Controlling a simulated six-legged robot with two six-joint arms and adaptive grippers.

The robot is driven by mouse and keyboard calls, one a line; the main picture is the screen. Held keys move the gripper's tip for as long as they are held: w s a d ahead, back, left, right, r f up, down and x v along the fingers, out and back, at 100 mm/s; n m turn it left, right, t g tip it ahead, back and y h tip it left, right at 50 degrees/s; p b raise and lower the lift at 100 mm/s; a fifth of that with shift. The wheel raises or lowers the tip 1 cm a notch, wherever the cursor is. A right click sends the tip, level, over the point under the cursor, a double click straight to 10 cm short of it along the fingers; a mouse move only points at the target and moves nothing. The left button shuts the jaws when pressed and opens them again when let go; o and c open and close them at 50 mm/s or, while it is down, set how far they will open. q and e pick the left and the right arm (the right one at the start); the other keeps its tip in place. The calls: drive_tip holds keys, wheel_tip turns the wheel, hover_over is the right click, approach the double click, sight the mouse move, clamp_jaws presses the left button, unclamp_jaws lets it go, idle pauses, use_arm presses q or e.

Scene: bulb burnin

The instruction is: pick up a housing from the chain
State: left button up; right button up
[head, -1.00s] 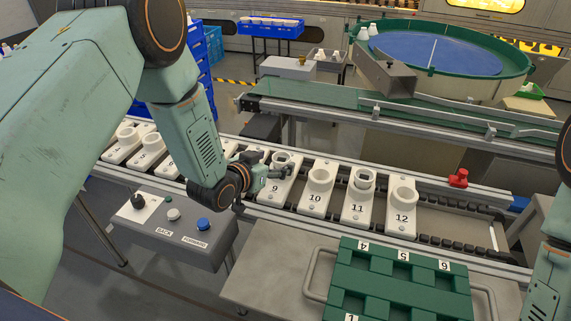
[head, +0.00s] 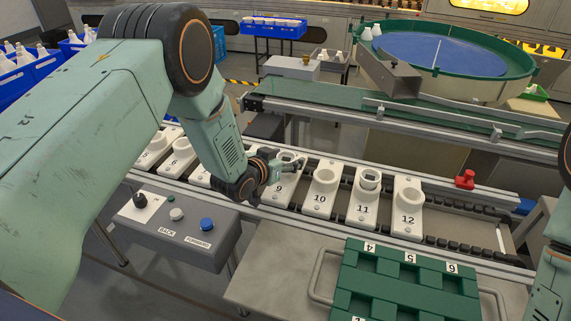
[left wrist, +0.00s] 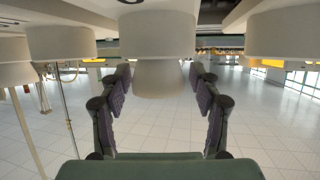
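A pale, narrower cylinder, seemingly a housing (left wrist: 160,82), projects from a wider white cup (left wrist: 157,35) in the left wrist view, which looks upside down. My left gripper (left wrist: 160,98) is open, with one dark-padded finger on each side of it; I cannot tell whether they touch it. In the head view my left gripper (head: 293,162) is at the cup of carrier 9 (head: 277,191) and partly hides it. Carriers 10 (head: 318,200) and 12 (head: 407,222) look empty. My right gripper is out of view.
Neighbouring cups stand close on both sides of the left gripper. A green tray (head: 405,290) lies in front of the chain, right of a grey button box (head: 180,240). A red button (head: 465,180) sits on the far rail. A green conveyor (head: 330,103) runs behind.

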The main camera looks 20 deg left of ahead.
use_arm(q)
drive_tip(key=shift+s+d+r, duration=0.1)
drive_tip(key=shift+d+r, duration=0.05)
drive_tip(key=c, duration=0.7)
